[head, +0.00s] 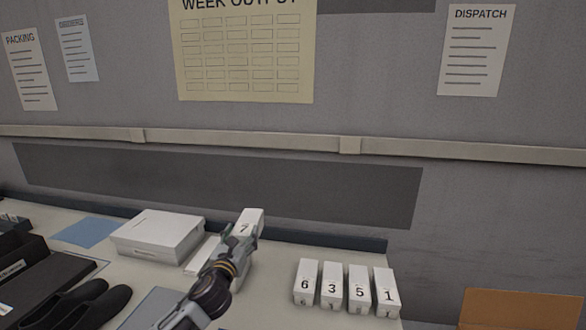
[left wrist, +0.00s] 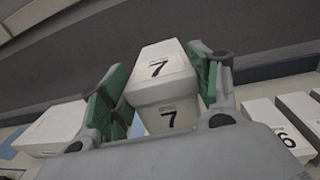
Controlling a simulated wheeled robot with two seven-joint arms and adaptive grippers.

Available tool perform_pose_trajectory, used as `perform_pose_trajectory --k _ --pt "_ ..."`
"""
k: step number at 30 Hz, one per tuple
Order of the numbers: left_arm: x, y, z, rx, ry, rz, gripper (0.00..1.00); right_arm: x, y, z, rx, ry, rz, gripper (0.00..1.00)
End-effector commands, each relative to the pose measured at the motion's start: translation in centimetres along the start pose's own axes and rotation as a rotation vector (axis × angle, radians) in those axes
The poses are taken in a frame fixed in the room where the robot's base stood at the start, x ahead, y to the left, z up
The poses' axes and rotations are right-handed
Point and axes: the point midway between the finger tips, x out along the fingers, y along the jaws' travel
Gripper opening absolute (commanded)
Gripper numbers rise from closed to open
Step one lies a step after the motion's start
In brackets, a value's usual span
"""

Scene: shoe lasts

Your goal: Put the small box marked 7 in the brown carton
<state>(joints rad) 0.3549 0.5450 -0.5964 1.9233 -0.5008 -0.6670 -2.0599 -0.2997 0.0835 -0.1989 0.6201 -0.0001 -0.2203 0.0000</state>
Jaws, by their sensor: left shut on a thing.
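The small white box marked 7 (head: 249,221) is held in my left gripper (head: 241,242) in the head view, over the back part of the table. In the left wrist view the box marked 7 (left wrist: 163,85) sits between the green-padded fingers of my left gripper (left wrist: 158,92), with a 7 on its top and on its front face. The gripper is shut on it. The brown carton (head: 522,310) shows only in part at the lower right corner of the head view, well to the right of the box. My right gripper is not in view.
Several white boxes marked 6, 3, 5 and 1 (head: 346,287) stand in a row between my left gripper and the carton. A larger white box (head: 157,236) lies left of the gripper. Black shoes (head: 90,305) and a dark box are at the far left.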

Motion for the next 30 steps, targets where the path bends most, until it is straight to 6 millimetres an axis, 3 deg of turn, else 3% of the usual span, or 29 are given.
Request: perform_pose_trajectory --k 5,11,20,30 --pt "-1.9 0.7 1.8 -0.003 0.000 0.024 0.34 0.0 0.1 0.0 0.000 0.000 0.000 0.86" --pt "-4.0 1.7 2.1 -0.002 0.001 0.049 0.34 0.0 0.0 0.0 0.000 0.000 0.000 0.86" --pt "-6.8 2.8 0.5 0.000 0.001 0.074 0.34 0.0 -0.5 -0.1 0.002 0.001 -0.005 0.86" --pt "-9.7 3.9 -3.6 0.001 0.004 0.096 0.34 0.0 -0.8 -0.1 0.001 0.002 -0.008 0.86"
